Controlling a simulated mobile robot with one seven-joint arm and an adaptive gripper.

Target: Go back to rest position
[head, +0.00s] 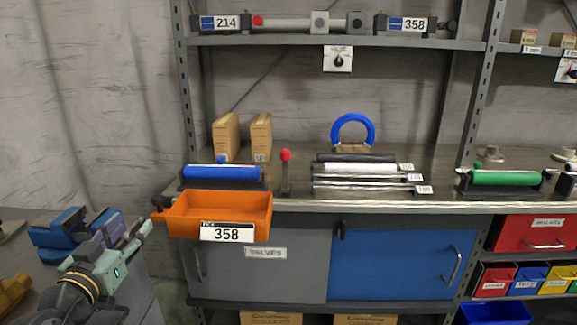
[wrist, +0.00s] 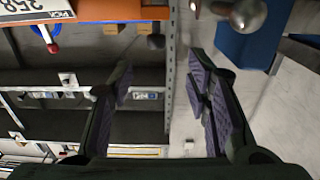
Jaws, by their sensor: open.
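My gripper (wrist: 160,82) is open and empty in the wrist view, its two dark fingers with purple-grey pads standing well apart. In the head view my gripper (head: 128,233) is at the lower left, left of the orange bin and apart from it. My arm comes in from the bottom left corner. The orange bin (head: 180,216), labelled 358, sits at the front edge of the workbench (head: 300,202). Part of the orange bin (wrist: 120,12) also shows at the top of the wrist view, which looks upside down.
A blue vise-like object (head: 52,234) stands behind my gripper at the left. The workbench holds a blue roller (head: 222,172), a red-topped post (head: 285,172), metal rods (head: 360,168) and a green roller (head: 503,178). A grey shelf (head: 290,40) is above. The wall area above my gripper is clear.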

